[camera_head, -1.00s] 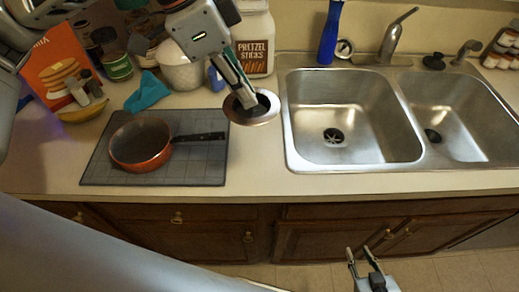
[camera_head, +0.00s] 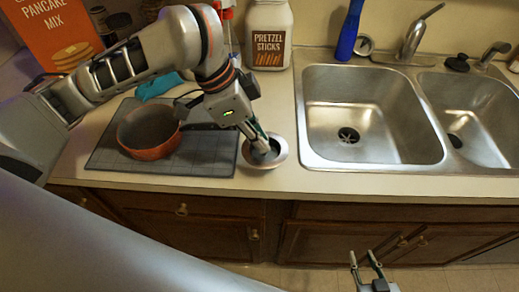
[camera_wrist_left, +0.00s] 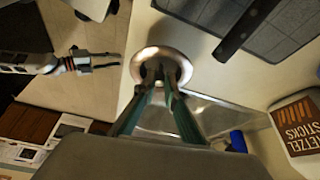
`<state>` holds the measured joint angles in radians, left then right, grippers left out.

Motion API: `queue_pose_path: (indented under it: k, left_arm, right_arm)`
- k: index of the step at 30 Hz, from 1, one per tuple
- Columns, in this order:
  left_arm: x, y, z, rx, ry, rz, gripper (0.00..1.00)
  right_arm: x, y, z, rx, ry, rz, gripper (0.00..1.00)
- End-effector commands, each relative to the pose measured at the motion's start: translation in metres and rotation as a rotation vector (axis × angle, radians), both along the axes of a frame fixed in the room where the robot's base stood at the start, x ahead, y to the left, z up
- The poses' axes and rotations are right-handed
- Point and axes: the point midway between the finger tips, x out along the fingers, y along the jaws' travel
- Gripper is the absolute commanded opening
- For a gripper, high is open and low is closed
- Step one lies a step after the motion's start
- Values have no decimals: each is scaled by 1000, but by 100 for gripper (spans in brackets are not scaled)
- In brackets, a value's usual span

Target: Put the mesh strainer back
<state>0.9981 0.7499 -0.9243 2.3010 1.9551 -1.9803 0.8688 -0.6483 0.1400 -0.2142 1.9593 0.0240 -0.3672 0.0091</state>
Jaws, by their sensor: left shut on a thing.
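The mesh strainer (camera_head: 279,157) is a small round metal piece with a shiny, wide rim and a dark middle. My left gripper (camera_head: 262,148) points down into its middle and is shut on it. They are at the counter's front, between the grey mat and the sink; I cannot tell whether the strainer touches the counter. The left wrist view shows the strainer's rim (camera_wrist_left: 163,53) around the fingertips, which hide part of its centre. My right gripper (camera_head: 364,260) is open and empty, low in front of the cabinets.
The double sink has a left basin (camera_head: 370,105) and a right basin (camera_head: 468,110), each with a dark drain. A pan (camera_head: 150,140) sits on the grey mat (camera_head: 210,158). Behind are a pretzel jar (camera_head: 269,35), a blue bottle (camera_head: 350,30), a faucet (camera_head: 412,40) and a black stopper (camera_head: 457,62).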

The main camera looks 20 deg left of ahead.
Motion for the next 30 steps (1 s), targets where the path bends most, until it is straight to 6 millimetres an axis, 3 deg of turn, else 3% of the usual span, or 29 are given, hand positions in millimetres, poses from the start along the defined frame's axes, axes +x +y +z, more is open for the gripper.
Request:
queue_pose_path:
  k: [7, 20, 21, 23, 30]
  left_arm:
    - [-1, 0, -34, -1, 5, 0, 0]
    - [-1, 0, -38, 0, 2, 0, 0]
    - [-1, 0, -38, -1, 2, 1, 14]
    - [0, 0, -38, -1, 2, 0, 28]
    - [0, 0, -39, -1, 2, 0, 28]
  right_arm:
    - [-1, -1, -14, -2, 5, -1, 27]
    - [0, -1, -10, -1, 1, -1, 27]
    - [0, -1, -10, -1, 0, -2, 27]
    - [0, -1, -9, -1, -1, -2, 27]
    - [1, -1, -9, 0, -2, -1, 27]
